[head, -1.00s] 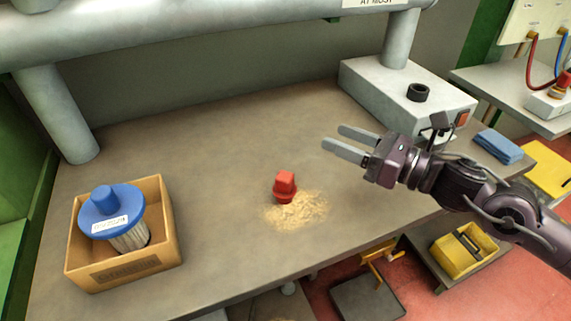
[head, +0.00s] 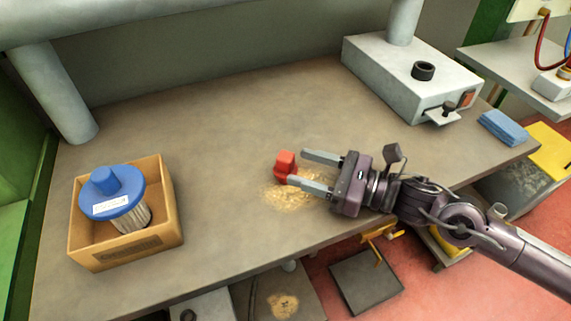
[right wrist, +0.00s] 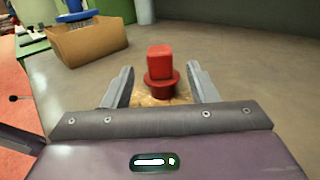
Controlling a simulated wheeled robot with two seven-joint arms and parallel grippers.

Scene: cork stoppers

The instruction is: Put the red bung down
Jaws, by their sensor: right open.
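The red bung (head: 285,161) stands upright on the brown bench top (head: 215,120), at the back-left edge of a patch of pale sawdust (head: 285,198). My right gripper (head: 298,168) is open, low over the sawdust, its fingers pointing at the bung. In the right wrist view the bung (right wrist: 160,70) shows straight ahead, between the lines of the two open fingers (right wrist: 160,85), with a gap on each side. My left gripper is not in view.
A cardboard box (head: 165,205) holding a blue-topped filter (head: 112,188) stands at the left. A grey metal unit (head: 385,65) with a black ring (head: 423,71) stands at the back right, near blue cloths (head: 502,127). The bench between box and bung is clear.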

